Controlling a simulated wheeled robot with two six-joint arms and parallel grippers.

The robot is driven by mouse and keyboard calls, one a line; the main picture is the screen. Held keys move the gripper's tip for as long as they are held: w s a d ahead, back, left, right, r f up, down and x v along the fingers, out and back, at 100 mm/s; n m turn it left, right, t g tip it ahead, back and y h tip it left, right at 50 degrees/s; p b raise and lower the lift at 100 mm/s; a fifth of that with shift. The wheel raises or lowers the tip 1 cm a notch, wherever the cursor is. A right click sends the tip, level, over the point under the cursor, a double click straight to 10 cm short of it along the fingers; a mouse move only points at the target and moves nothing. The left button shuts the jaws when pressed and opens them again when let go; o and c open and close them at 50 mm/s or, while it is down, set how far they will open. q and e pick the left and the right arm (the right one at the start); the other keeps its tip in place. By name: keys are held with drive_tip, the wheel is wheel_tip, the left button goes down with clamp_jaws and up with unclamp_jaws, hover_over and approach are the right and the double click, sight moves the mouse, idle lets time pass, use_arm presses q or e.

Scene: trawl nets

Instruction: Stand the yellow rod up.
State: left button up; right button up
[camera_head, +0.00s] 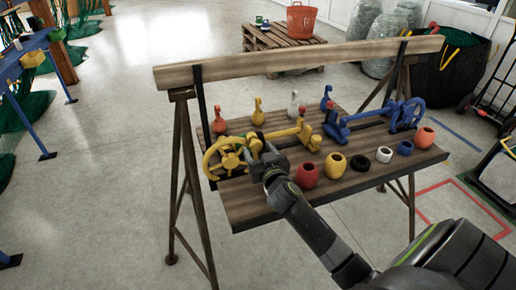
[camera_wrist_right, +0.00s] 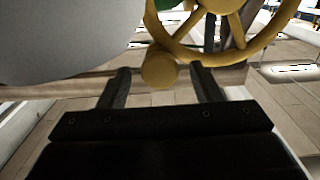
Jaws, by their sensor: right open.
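The yellow rod (camera_head: 285,133) lies roughly level over the left half of the wooden bench (camera_head: 250,206), with a yellow hand wheel (camera_head: 213,165) at its left. My right gripper (camera_head: 256,160) is in front of the wheel's right side and hides part of the yellow parts there. In the right wrist view the right gripper (camera_wrist_right: 162,88) is open, its two fingers on either side of a round yellow knob (camera_wrist_right: 160,70) beneath the yellow wheel (camera_wrist_right: 263,45). I cannot tell whether they touch it. My left gripper is not in view.
A blue rod and wheel (camera_head: 405,113) lie on the right half. Several coloured pots (camera_head: 335,164) line the front and several upright pieces (camera_head: 258,112) the back. A wooden beam (camera_head: 290,62) crosses behind. A large grey shape (camera_wrist_right: 60,40) fills the wrist view's upper left.

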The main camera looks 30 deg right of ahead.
drive_tip(key=shift+w+d, duration=0.15)
drive_tip(key=shift+w, duration=0.35)
clamp_jaws()
